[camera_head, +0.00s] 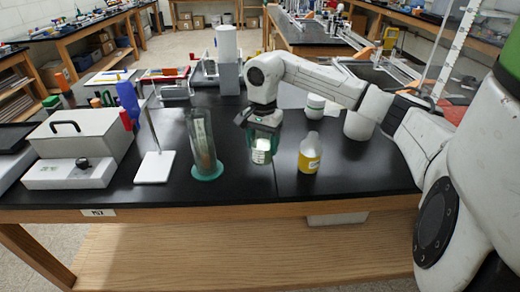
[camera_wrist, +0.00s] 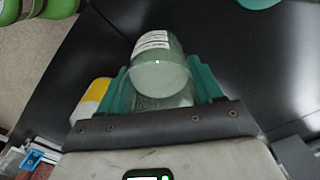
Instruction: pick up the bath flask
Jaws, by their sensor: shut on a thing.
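The bath flask (camera_head: 261,153), a clear glass vessel with a white printed label, is under my gripper (camera_head: 263,132) in the head view. In the wrist view the flask (camera_wrist: 160,72) sits between the two teal fingers of my gripper (camera_wrist: 160,92), which touch its sides. My gripper is shut on it and points down at the black bench. The fingers hide part of the flask, and I cannot tell whether its base touches the bench.
A yellow-labelled bottle (camera_head: 310,155) stands close to the right of the flask. A tall glass cylinder (camera_head: 202,140) on a green base stands to the left. A white stand (camera_head: 155,166) and a water bath box (camera_head: 80,150) are further left. The bench front (camera_head: 255,185) is clear.

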